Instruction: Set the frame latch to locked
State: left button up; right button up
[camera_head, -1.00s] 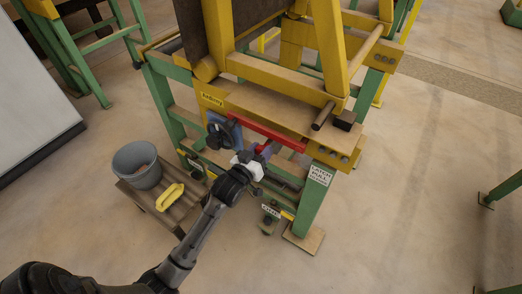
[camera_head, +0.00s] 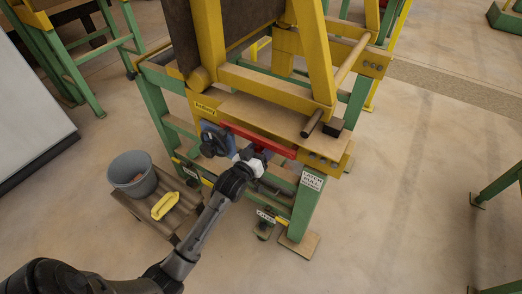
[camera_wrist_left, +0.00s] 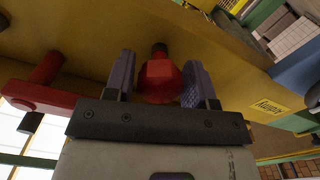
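A red bar (camera_head: 270,143) runs along the front of the yellow frame (camera_head: 205,107), below its wooden shelf, with a blue-grey part (camera_head: 210,139) at its left end. My left gripper (camera_head: 260,153) is at the front of the frame, just below the red bar. In the left wrist view a red knob (camera_wrist_left: 160,80) sits between the two fingers of my left gripper (camera_wrist_left: 160,88), with a slim gap at the left finger. A red arm (camera_wrist_left: 45,97) shows left of it. Latch position markings are not readable. My right gripper is not in view.
A grey bucket (camera_head: 133,173) and a yellow-handled tool (camera_head: 166,202) are on a low wooden stand left of my arm.

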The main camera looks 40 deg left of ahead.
pick_arm(q)
jog(key=shift+o, duration=1.2)
jog(key=shift+w+r, duration=0.1)
jog(key=shift+s, duration=0.2)
jog(key=shift+s+d+p, duration=0.1)
jog(key=shift+s+p, duration=0.2)
jog(key=p+v, duration=0.4)
jog(key=v, duration=0.9)
